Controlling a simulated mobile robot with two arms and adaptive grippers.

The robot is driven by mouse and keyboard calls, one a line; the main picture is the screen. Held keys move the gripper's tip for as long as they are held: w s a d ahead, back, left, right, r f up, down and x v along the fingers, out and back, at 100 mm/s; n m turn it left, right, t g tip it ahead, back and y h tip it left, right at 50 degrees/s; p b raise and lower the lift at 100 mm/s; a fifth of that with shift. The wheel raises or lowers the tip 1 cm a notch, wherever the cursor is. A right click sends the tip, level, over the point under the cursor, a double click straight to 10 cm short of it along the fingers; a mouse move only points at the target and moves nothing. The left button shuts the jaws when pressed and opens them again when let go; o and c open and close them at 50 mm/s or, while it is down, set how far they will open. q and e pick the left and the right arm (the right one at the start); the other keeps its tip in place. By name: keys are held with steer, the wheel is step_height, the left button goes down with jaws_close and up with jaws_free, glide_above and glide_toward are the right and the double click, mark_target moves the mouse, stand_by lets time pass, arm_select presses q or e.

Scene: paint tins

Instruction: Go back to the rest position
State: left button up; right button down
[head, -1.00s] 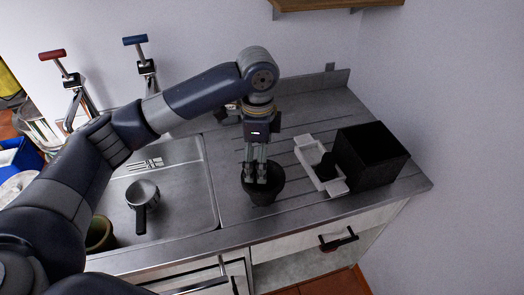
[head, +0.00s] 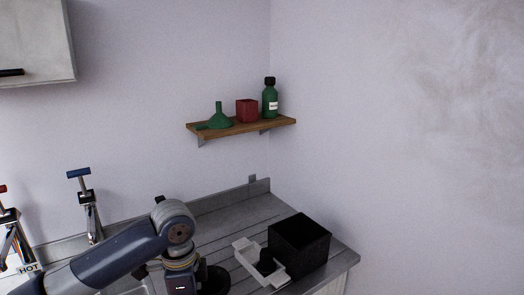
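My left arm (head: 115,255) reaches in from the lower left, and its wrist points down over the counter. Its gripper is below the bottom edge of the head view, so its fingers are hidden. A black pot (head: 215,281) stands on the counter just right of my wrist, partly cut off by the bottom edge. I cannot tell whether the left gripper touches it. My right arm and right gripper are not in view.
A white tray (head: 242,248) with a dark object and a black box (head: 300,243) stand on the counter's right. A wall shelf (head: 245,129) holds a green funnel (head: 219,119), red cube (head: 247,110) and green bottle (head: 270,100). Taps stand at left; a cabinet (head: 35,40) hangs upper left.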

arm_select(q)
steer(key=s+d+f+n+t+h, duration=0.2)
steer(key=s+d+f+n+h, duration=0.2)
steer(key=s+d+f, duration=0.7)
steer(key=s+a+f+n+y, duration=0.1)
steer(key=s+a+f+n, duration=0.15)
steer(key=s+a, duration=0.25)
steer(key=s+a+f+n+t+y, duration=0.1)
steer(key=s+a+f+n+y, duration=0.1)
steer(key=s+a+n, duration=0.3)
steer(key=s+a+f+n+y, duration=0.1)
steer(key=s+a+f+n, duration=0.1)
steer(key=s+a+f, duration=0.3)
step_height(320, 180, down, 25)
steer(key=s+a, duration=0.1)
steer(key=s+a+f+g, duration=0.2)
steer(key=s+a+f, duration=0.1)
steer(key=s+f, duration=1.1)
steer(key=shift+s+f, duration=0.25)
steer(key=shift+s, duration=0.95)
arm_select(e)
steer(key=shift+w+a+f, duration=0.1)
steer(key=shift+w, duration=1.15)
